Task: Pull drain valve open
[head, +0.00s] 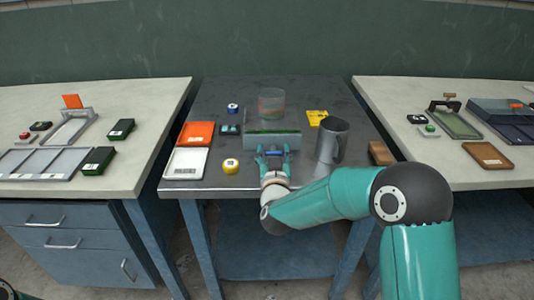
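A clear tray with a strip of green turf (272,138) stands in the middle of the dark metal table (225,180). My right gripper (273,151) is at the front face of this tray. The valve itself is not clearly visible; the gripper covers the middle of the tray front. My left gripper is out of view.
A clear beaker with reddish contents (271,102) stands behind the tray. A grey metal jug (332,139) stands close to the right. A wooden block (380,153) is at the right edge.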

